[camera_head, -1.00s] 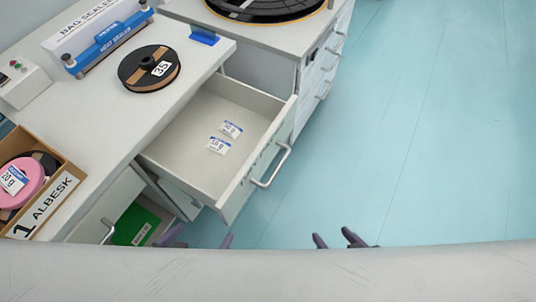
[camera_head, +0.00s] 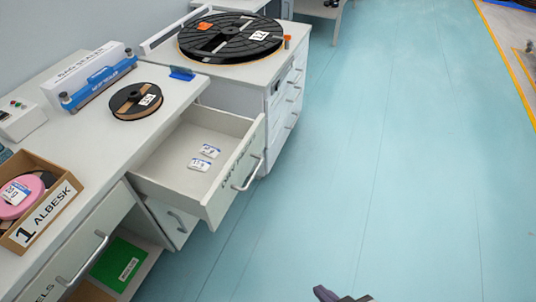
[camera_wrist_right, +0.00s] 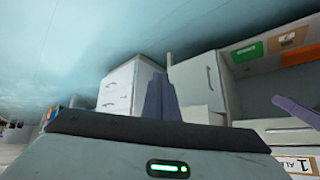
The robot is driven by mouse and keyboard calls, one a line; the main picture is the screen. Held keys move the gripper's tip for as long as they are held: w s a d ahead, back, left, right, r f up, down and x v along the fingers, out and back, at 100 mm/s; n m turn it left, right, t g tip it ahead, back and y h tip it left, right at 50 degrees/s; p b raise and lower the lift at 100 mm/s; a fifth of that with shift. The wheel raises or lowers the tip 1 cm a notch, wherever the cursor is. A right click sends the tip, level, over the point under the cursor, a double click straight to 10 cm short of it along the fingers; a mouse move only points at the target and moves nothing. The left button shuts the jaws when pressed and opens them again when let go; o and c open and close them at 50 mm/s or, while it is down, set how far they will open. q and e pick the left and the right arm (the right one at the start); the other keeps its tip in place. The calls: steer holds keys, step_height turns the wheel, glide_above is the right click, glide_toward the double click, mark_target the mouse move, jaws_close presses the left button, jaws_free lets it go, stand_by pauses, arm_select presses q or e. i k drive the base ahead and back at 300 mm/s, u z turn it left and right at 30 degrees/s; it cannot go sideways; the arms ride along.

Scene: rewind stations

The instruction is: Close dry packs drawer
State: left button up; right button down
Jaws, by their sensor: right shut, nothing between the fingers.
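The drawer (camera_head: 178,171) stands pulled out from under the white bench, in the middle left of the head view. Its front panel carries a metal bar handle (camera_head: 248,174) and lettering too small to read. Two small white and blue packs (camera_head: 204,158) lie on the drawer floor. My right gripper (camera_head: 335,294) is at the bottom edge of the head view, over the floor, to the right of and nearer than the drawer, touching nothing. It is shut and empty. My left gripper is out of view.
The bench (camera_head: 95,140) holds a bag sealer (camera_head: 98,82), a black reel (camera_head: 136,101) and a cardboard box (camera_head: 40,225) marked 1 ALBESK. A large reel (camera_head: 230,37) lies on the cabinet beyond. A green item (camera_head: 118,264) sits on a low shelf. Open blue floor (camera_head: 390,150) lies right.

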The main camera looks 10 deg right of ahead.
mark_target(162, 173)
steer(key=u, duration=0.55)
steer(key=k, duration=1.2)
steer(key=z, duration=0.45)
steer(key=i, duration=1.9)
steer(key=u, duration=0.6)
